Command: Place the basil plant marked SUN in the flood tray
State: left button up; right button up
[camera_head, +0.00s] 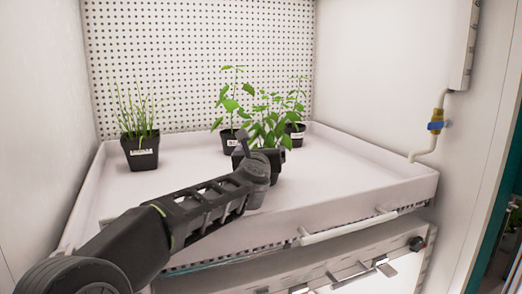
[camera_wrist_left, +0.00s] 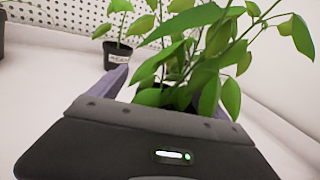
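A leafy green plant in a black pot (camera_head: 274,157) is at the front middle of the white flood tray (camera_head: 345,190). My left gripper (camera_head: 262,165) is at this pot, on its near side. In the left wrist view the plant's leaves (camera_wrist_left: 190,65) fill the space beyond the gripper, and one finger (camera_wrist_left: 112,82) shows at the left. The leaves hide most of the other finger and the pot, so I cannot tell whether the fingers press on it. No label shows on this pot, and I cannot read SUN anywhere. My right gripper is not in view.
Two more leafy plants in black pots stand close behind, one at left (camera_head: 229,141) and one at right (camera_head: 295,134), with white labels. A grass-like plant (camera_head: 140,140) stands at the tray's left. The tray's right side is clear. A pipe with a blue valve (camera_head: 436,125) is on the right wall.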

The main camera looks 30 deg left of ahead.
pick_arm(q)
jog(key=shift+o, duration=0.4)
jog(key=shift+f, duration=0.1)
jog(key=shift+r+p, duration=0.6)
jog(key=shift+r, duration=0.05)
jog(key=shift+r+p, duration=0.35)
jog(key=shift+p, duration=0.15)
jog(key=s+b, duration=0.1)
jog(key=s+d+f+b, duration=0.1)
jog(key=s, duration=0.1)
jog(key=shift+d, duration=0.2)
jog(key=b+v, duration=0.1)
jog(key=v, duration=0.7)
jog(key=shift+s+d, duration=0.25)
jog(key=shift+a+r, duration=0.1)
jog(key=shift+s+r, duration=0.1)
jog(key=shift+r, duration=0.05)
